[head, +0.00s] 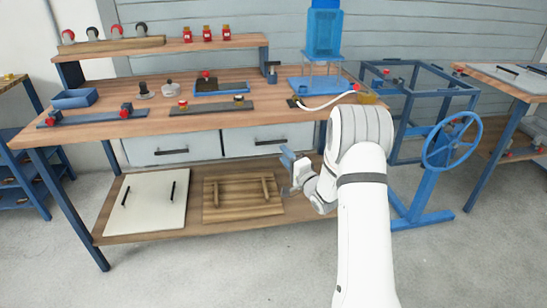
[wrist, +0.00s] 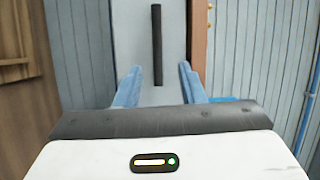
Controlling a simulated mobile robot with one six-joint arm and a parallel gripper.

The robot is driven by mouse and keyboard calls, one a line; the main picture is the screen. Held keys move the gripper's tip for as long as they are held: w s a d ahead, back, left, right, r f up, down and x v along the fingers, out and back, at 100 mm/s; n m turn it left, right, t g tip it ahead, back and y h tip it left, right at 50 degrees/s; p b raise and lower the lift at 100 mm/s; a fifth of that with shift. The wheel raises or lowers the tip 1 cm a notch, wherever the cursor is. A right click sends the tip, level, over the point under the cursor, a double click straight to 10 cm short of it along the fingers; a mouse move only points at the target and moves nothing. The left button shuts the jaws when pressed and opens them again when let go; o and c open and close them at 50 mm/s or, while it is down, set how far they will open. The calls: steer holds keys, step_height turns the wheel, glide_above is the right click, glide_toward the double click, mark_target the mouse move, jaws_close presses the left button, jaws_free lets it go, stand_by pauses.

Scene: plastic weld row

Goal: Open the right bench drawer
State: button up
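The right bench drawer (head: 246,143) has a light grey front with a dark bar handle (head: 270,142) and looks closed under the benchtop. In the wrist view the drawer front (wrist: 175,60) stands ahead, and its black handle (wrist: 157,45) runs upright in the picture. My gripper (head: 288,158) is in front of the drawer's right part, a little below the handle in the head view. In the wrist view my gripper's blue fingers (wrist: 158,82) are apart, with the handle's lower end showing between them. I cannot tell how far the handle is from the fingertips. No contact shows.
The left drawer (head: 145,152) looks closed. The wooden benchtop (head: 130,90) above holds several fixtures. The lower shelf (head: 200,222) below carries a pale panel (head: 125,206) and a wooden panel (head: 225,213). A blue frame with a handwheel (head: 452,141) stands on the right.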

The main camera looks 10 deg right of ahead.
steer(key=f+b+x, duration=0.1)
steer(key=x, duration=0.6)
steer(key=shift+w+a+r, duration=0.25)
steer(key=shift+r, duration=0.05)
steer(key=shift+c, duration=0.3)
jaws_close()
